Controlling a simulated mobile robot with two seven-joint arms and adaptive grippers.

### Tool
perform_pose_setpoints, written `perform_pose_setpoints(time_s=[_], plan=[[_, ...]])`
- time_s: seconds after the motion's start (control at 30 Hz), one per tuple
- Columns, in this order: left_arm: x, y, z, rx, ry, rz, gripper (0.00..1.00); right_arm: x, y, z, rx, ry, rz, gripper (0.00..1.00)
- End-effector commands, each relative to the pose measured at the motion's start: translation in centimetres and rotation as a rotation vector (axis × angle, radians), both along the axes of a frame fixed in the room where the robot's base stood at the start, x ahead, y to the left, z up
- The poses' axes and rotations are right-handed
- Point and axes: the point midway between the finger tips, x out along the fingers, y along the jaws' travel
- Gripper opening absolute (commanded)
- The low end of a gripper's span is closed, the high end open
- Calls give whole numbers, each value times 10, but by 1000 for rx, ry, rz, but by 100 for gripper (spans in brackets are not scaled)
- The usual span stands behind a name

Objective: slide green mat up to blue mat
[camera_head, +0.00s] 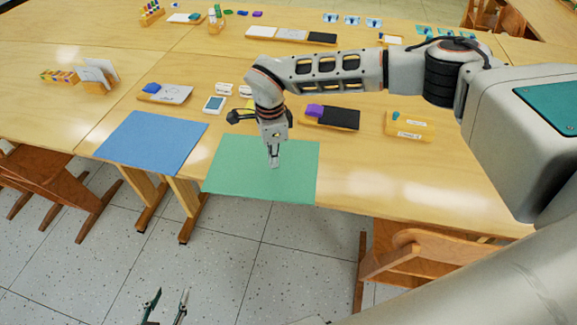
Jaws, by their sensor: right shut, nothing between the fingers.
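The green mat (240,172) lies flat at the table's front edge, slightly rotated relative to the blue mat. The blue mat (150,142) lies to its left, also at the front edge. A narrow strip of bare wood separates them. My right gripper (273,162) points down over the middle of the green mat, shut and empty, its tips at or just above the surface; I cannot tell if they touch. My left gripper (168,304) is at the bottom of the view, open and empty, in front of the table and away from both mats.
Wooden chairs stand at the left (45,185) and right (415,258) front. Bare table lies right of the green mat.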

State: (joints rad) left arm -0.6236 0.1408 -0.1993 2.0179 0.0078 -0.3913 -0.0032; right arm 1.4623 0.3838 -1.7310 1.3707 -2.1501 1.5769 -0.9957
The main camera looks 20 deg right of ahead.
Motion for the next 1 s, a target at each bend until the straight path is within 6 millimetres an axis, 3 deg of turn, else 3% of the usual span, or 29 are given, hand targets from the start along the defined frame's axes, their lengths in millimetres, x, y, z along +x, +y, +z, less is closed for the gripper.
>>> perform_pose_setpoints(time_s=[0.33, 1.0], plan=[[-10, 0, -7, 0, 18, 0, 40, 1, 5, -2, 2, 0, 4, 0], [0, 0, -4, -1, 2, 0, 40, 5, 14, -2, 2, 0, 5, 0]])
